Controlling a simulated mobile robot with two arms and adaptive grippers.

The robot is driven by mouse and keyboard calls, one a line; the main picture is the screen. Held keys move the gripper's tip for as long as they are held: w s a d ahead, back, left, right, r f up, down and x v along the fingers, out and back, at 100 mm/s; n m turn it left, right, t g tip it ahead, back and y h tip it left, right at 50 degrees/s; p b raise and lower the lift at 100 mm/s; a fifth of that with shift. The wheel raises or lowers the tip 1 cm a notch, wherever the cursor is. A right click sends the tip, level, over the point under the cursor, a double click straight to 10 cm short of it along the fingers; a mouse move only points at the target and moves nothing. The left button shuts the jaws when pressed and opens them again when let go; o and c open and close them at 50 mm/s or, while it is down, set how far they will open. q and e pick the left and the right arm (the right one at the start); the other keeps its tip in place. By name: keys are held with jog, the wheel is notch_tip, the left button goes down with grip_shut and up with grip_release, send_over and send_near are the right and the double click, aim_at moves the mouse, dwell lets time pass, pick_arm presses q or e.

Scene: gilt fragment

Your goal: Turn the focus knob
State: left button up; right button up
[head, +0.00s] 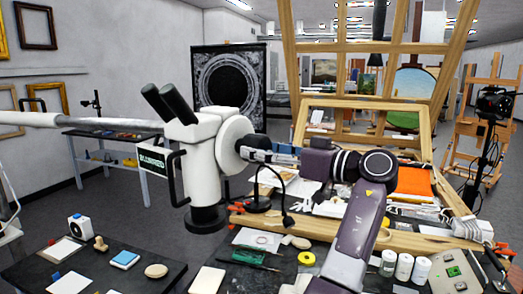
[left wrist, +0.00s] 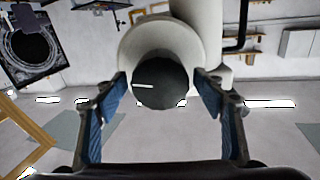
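The white microscope head (head: 203,142) hangs on a grey boom from the left, with two dark eyepieces on top. The focus knob (left wrist: 160,84) is a dark round face with a short white line lying nearly level, set on a white round housing (left wrist: 150,40). In the head view the knob is mostly hidden behind my fingers beside the housing (head: 232,143). My left gripper (head: 256,150) points at the knob from the right. In the left wrist view its blue-padded fingers stand either side of the knob, with a visible gap on each side. My right gripper does not show.
A wooden-framed workbench (head: 310,228) with tools, an orange cloth (head: 413,181) and white jars (head: 404,267) lies below and right. A dark table (head: 130,262) with small items is at lower left. An easel (head: 482,140) stands at right.

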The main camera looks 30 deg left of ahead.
pick_arm(q)
jog(key=c, duration=1)
jog(key=shift+o, duration=0.2)
jog(key=shift+a+m, duration=0.1)
jog(key=shift+m, duration=2.7)
jog(key=o, duration=1.2)
jog(key=shift+c, duration=0.2)
jog(key=d, duration=0.7)
jog(key=shift+d, duration=0.2)
jog(key=shift+s, duration=0.1)
